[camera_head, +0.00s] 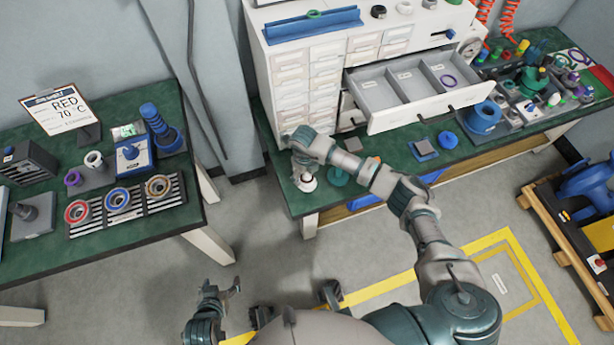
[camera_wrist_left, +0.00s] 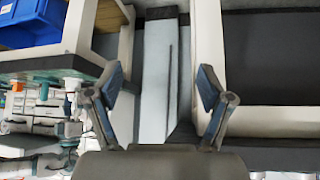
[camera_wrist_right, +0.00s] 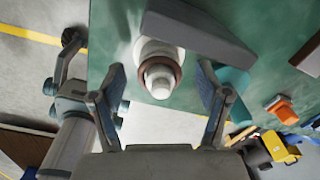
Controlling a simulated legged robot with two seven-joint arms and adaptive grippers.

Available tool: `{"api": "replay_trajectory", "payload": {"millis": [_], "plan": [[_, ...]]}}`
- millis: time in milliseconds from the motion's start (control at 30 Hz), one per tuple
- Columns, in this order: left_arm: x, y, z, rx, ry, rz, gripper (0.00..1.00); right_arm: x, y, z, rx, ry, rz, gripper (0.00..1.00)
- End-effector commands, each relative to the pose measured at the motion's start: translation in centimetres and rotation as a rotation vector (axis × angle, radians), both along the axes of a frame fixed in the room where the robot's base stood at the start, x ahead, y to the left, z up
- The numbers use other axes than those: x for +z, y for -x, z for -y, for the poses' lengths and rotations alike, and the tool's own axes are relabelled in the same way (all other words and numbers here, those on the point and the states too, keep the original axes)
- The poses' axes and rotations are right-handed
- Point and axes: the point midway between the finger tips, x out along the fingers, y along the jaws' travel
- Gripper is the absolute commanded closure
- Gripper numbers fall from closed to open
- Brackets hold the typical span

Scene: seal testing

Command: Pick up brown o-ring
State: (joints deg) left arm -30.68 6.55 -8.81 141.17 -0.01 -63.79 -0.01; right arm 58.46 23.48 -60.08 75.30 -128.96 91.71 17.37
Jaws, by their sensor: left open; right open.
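A brown o-ring (camera_wrist_right: 176,72) sits around the neck of a white stepped cylinder (camera_wrist_right: 160,84) in the right wrist view. The cylinder stands on the green bench. It also shows small in the head view (camera_head: 306,183), just below my right gripper (camera_head: 300,155). My right gripper (camera_wrist_right: 160,95) is open, with its fingers on either side of the cylinder and ring; I cannot tell whether they touch. My left gripper (camera_head: 223,290) is open and empty low at the front. It faces the floor and bench legs in the left wrist view (camera_wrist_left: 160,88).
The left table (camera_head: 120,222) holds a rack (camera_head: 133,205) with red, blue and tan rings, and a sign (camera_head: 62,108). Floor separates the tables.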

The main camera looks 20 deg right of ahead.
Motion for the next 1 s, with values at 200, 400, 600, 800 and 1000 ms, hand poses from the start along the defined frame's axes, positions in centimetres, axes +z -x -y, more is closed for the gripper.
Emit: {"api": "replay_trajectory", "payload": {"millis": [200,400,600,800,1000], "plan": [[0.0,0.0,0.0,0.000,0.000,-0.001,0.20,0.0,0.0,0.0,0.000,0.000,0.000,0.50],[0.0,0.1,0.0,0.000,0.000,-0.002,0.20,0.0,0.0,0.0,0.000,0.000,0.000,0.67],[0.0,0.1,0.0,0.000,-0.001,-0.003,0.20,0.0,0.0,0.0,0.000,0.000,-0.001,0.70],[0.3,0.1,0.0,-0.002,-0.002,-0.003,0.20,0.9,0.0,0.1,0.000,0.002,0.001,0.70],[-0.2,2.6,-0.9,0.003,-0.034,-0.124,0.20,3.8,-0.1,0.0,0.000,0.001,0.005,0.70]]}}
